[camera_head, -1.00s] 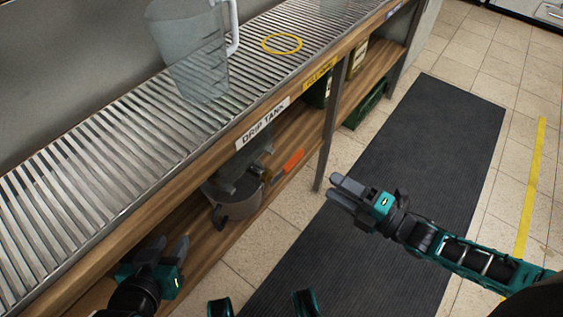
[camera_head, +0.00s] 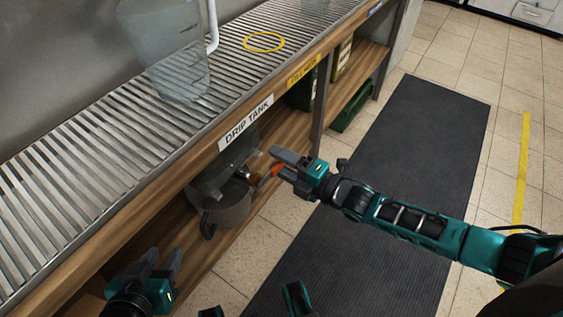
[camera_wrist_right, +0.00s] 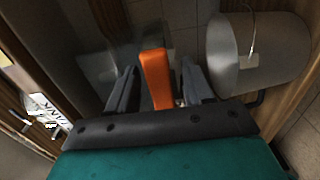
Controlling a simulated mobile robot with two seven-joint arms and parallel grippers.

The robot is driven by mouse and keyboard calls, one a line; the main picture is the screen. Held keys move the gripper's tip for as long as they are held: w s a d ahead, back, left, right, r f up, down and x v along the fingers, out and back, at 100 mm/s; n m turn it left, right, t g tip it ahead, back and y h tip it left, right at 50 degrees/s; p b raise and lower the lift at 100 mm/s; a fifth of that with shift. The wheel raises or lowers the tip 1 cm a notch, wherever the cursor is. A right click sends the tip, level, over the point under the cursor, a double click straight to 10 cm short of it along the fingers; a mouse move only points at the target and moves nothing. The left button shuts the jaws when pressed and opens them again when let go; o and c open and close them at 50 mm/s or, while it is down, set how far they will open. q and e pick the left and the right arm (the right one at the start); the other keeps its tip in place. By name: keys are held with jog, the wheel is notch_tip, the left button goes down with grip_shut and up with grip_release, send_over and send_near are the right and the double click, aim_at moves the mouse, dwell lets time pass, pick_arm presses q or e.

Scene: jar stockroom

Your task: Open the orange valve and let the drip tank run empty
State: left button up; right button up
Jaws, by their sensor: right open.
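The orange valve handle (camera_wrist_right: 157,78) stands between the open fingers of my right gripper (camera_wrist_right: 152,90) in the right wrist view. A gap shows on both sides of it. In the head view my right gripper (camera_head: 277,170) covers most of the handle, and a bit of orange (camera_head: 275,171) shows at its fingers. The drip tank (camera_head: 215,176) is a see-through vessel on the lower shelf, under the DRIP TANK label; its level cannot be told. A grey pot (camera_head: 228,207) stands below the valve. My left gripper (camera_head: 163,262) is open and empty near the lower shelf.
A slatted metal counter (camera_head: 90,160) runs above the shelf, with a clear container (camera_head: 170,55) and a yellow ring (camera_head: 263,42) on it. Its front edge overhangs the tank. A dark mat (camera_head: 400,180) lies on the open floor to the right.

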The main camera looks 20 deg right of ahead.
grip_shut()
dwell(0.4)
